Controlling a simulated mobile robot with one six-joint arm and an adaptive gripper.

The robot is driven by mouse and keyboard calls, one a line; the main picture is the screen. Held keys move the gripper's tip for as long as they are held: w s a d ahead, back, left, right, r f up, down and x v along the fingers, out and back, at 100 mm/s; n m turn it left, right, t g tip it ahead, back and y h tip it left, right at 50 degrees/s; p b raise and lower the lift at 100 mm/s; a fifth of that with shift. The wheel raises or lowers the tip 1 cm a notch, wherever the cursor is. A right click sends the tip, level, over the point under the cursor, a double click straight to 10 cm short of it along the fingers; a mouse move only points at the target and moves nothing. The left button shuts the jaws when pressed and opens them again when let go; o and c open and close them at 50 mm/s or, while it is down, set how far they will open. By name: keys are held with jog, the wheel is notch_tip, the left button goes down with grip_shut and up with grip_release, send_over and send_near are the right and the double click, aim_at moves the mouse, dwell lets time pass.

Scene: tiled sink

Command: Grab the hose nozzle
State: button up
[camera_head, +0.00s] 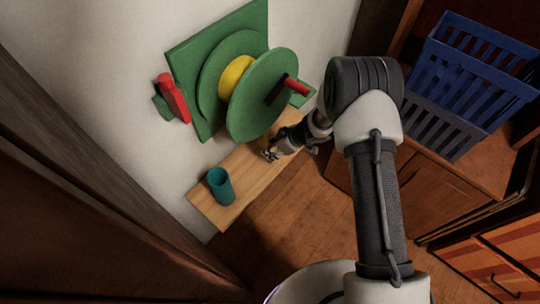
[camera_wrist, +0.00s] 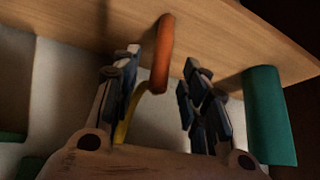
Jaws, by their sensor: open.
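An orange-red cylinder, which looks like the hose nozzle (camera_wrist: 162,50), shows in the wrist view with a thin yellow hose (camera_wrist: 124,122) curving from its lower end. My gripper (camera_wrist: 161,60) is open, with one finger to the left of the nozzle and one to the right. Bare gaps show on both sides, and the fingers are not closed on it. In the head view my gripper (camera_head: 270,154) is over the wooden shelf, just below the green hose reel (camera_head: 262,98). I cannot make out the orange nozzle in the head view.
A teal cup (camera_head: 221,187) stands on the shelf (camera_head: 238,169); it also shows right of my gripper in the wrist view (camera_wrist: 268,115). A red fitting (camera_head: 172,98) is on the wall left of the reel. A blue basket (camera_head: 470,62) is on a cabinet at right.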

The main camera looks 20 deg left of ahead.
jog(key=b+x, duration=0.1)
jog(key=x, duration=0.2)
jog(key=shift+f, duration=0.2)
jog(key=shift+r, duration=0.15)
grip_shut()
